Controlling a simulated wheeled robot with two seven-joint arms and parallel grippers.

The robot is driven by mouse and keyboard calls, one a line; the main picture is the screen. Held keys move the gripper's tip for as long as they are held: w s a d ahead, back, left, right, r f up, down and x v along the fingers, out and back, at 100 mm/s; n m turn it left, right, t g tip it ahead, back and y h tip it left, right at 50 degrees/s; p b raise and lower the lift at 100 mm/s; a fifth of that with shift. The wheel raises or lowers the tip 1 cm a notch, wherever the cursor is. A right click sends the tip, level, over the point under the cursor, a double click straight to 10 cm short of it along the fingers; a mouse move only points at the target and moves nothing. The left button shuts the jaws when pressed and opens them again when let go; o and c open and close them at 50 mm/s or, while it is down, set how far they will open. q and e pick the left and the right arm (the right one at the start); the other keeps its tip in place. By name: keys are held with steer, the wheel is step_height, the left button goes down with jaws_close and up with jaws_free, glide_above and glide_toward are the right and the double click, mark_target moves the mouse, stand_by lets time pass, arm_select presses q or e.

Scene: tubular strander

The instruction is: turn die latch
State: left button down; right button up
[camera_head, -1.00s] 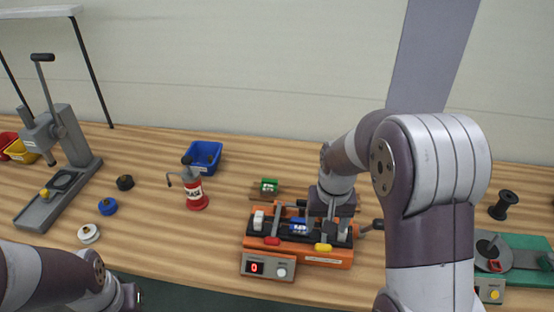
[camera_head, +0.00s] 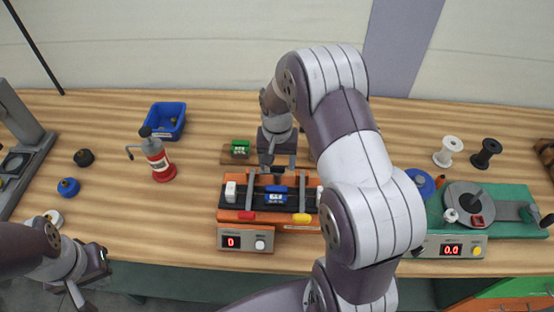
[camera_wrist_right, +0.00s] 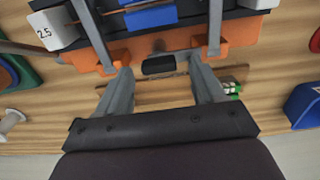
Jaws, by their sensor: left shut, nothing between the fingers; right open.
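The orange machine (camera_head: 228,191) stands mid-bench, with a blue labelled block (camera_head: 276,194) in its dark top channel. Grey bars cross the channel; a red piece (camera_head: 246,215) and a yellow piece (camera_head: 300,218) sit at its front. I cannot tell which part is the die latch. My right gripper (camera_head: 279,168) is open at the machine's back edge. In the right wrist view its fingers (camera_wrist_right: 160,76) stand either side of a dark handle-like piece (camera_wrist_right: 158,65), apart from it. My left gripper (camera_head: 88,285) is shut and empty at lower left, clear of the machine.
A green block (camera_head: 240,147) on a wooden stand sits behind the machine. The green winder (camera_head: 515,222) and spools (camera_head: 486,152) are to the right. Bare bench lies left of the machine.

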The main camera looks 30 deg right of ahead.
steer(key=shift+s+a+f, duration=0.15)
steer(key=shift+s+f, duration=0.1)
steer(key=shift+s, duration=0.15)
steer(key=shift+w+f, duration=0.1)
steer(key=shift+w, duration=0.15)
steer(key=c, duration=1.1)
arm_select(q)
steer(key=shift+s+r, duration=0.1)
steer(key=shift+s, duration=0.05)
arm_select(e)
steer(key=shift+o, duration=0.2)
